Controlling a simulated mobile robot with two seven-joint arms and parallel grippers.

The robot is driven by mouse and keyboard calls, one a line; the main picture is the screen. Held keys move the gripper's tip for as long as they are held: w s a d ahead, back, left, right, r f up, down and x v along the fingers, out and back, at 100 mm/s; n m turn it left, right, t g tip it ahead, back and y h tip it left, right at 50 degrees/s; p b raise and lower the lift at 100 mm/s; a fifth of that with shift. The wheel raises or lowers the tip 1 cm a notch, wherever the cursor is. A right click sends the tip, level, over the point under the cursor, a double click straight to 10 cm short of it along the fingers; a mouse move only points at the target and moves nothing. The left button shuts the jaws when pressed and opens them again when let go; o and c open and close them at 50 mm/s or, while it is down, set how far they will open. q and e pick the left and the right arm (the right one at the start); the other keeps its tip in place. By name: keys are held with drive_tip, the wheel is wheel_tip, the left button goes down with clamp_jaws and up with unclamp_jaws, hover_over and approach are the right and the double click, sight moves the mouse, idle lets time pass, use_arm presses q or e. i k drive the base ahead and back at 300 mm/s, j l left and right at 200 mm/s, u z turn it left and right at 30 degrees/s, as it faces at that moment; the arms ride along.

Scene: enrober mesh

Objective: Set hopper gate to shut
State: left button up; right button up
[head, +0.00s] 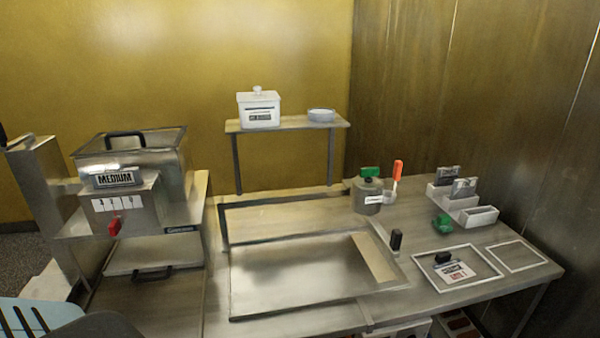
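The hopper (140,160) is a steel box with a dark handle on its lid, at the left on a machine. A plate reading "MEDIUM" (115,178) is on its front. Below it is a steel front panel (150,205) with a white marked scale (117,203). A small red lever (114,228) hangs at the panel's lower edge, under the scale. Which gate setting it marks is too small to tell. Neither of my grippers shows clearly in the head view.
A steel tray (290,290) fills the bench middle. Behind it a raised shelf (290,126) holds a white lidded box (259,110) and a small dish (321,115). A green-topped pot (368,194), card holders (468,202) and a framed card area (452,270) are at right.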

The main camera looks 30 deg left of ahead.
sight(114, 226)
drive_tip(key=u, duration=2.1)
